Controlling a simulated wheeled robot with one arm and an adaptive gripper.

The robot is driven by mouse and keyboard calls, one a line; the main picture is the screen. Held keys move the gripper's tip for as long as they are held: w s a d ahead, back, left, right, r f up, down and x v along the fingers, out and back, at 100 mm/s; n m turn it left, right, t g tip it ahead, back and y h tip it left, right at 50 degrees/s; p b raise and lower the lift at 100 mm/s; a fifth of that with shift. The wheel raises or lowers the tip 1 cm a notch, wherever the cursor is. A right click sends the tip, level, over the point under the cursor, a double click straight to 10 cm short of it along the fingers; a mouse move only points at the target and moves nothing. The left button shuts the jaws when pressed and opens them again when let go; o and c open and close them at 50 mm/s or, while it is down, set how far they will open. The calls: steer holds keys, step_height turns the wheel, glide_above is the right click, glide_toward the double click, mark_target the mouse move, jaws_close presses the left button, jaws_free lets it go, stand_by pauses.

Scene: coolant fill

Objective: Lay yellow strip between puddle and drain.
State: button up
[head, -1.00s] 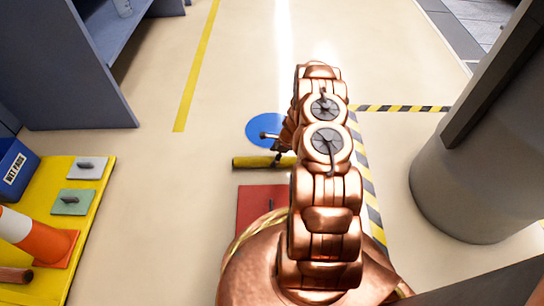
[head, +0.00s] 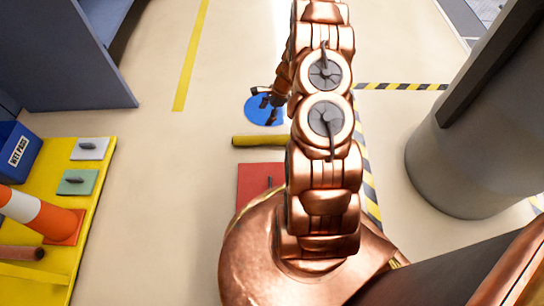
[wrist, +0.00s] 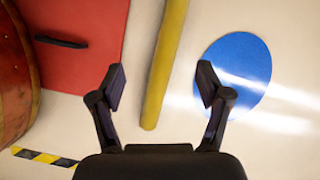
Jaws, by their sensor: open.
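A yellow strip (head: 258,141) lies on the floor between a round blue puddle (head: 265,110) and a red square plate (head: 257,181) with a dark handle. It seems apart from both. I see no open drain; the red plate may be its cover. My gripper (head: 270,97) is open and empty, over the puddle in the head view. In the wrist view the strip (wrist: 163,65) shows between the spread fingers, below and untouched. There the red plate (wrist: 85,35) is left and the puddle (wrist: 233,77) right. My arm hides part of the puddle and plate in the head view.
A yellow tray (head: 98,185) at left holds a white pad (head: 90,153), a green pad (head: 75,187) and an orange-white cone (head: 42,213). A blue box (head: 17,150) stands behind. A grey column (head: 455,165) is at right. Floor between tray and strip is clear.

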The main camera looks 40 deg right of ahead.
steer(key=s+a+r+n+g, duration=0.2)
steer(key=s+a+r+n, duration=0.3)
steer(key=a+r, duration=0.55)
steer(key=s+a+r+n+g, duration=0.1)
steer(key=s+a+r+n, duration=0.2)
steer(key=a+r+n, duration=0.55)
steer(key=s+a+r+n+g+h, duration=0.1)
steer(key=s+r+n, duration=0.3)
steer(key=s, duration=0.9)
steer(key=s+a+r+n+g+h, duration=0.1)
steer(key=s+a+r+n+h, duration=0.2)
steer(key=s+r, duration=0.8)
steer(key=shift+s+a+r+n+g, duration=0.2)
steer(key=shift+s+a+n+g, duration=0.15)
steer(key=shift+s+n, duration=0.6)
steer(key=w+d+r+t+p, duration=0.1)
steer(key=w+d+r+p, duration=0.15)
steer(key=r+p, duration=0.6)
steer(key=w+d+r+t+p, duration=0.1)
steer(key=w+r+p, duration=0.2)
steer(key=r+p, duration=0.55)
steer(key=s+a+r+p, duration=0.1)
steer(key=s+r+p, duration=0.1)
steer(key=r+p, duration=0.9)
steer(key=s+a+r+p, duration=0.2)
steer(key=s+r+p, duration=0.1)
steer(key=r+p, duration=0.8)
step_height(320, 180, up, 2)
steer(key=shift+a+r, duration=0.1)
steer(key=shift+a, duration=0.15)
